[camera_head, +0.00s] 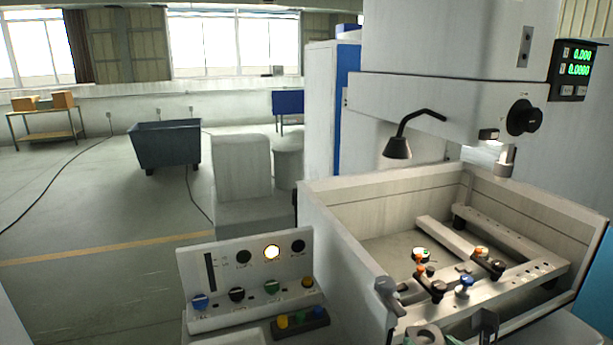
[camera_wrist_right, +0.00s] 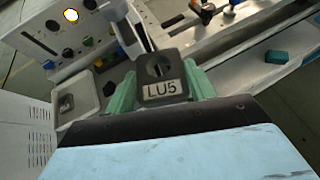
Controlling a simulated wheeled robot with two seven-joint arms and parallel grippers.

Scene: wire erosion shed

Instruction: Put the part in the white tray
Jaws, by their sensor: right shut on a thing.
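The part is a dark grey block with a slotted hole in its top and an "LU5" label (camera_wrist_right: 161,68). My right gripper (camera_wrist_right: 161,88) is shut on it, with a green finger on each side. In the head view the part's grey top (camera_head: 425,335) shows at the bottom edge, in front of the tank, beside a green finger of my right gripper (camera_head: 450,336). A white tray (camera_wrist_right: 88,84) lies left of the part in the wrist view, below the control panel, with a small dark round thing in it. In the head view its pale edge (camera_head: 238,336) shows at the bottom. My left gripper is out of view.
The control panel (camera_head: 245,268) stands left of the open machine tank (camera_head: 345,262), whose near wall and grey handle (camera_head: 388,292) are close to the part. Clamps and knobs stand on the tank's rails. A small teal block (camera_wrist_right: 276,57) lies to the right.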

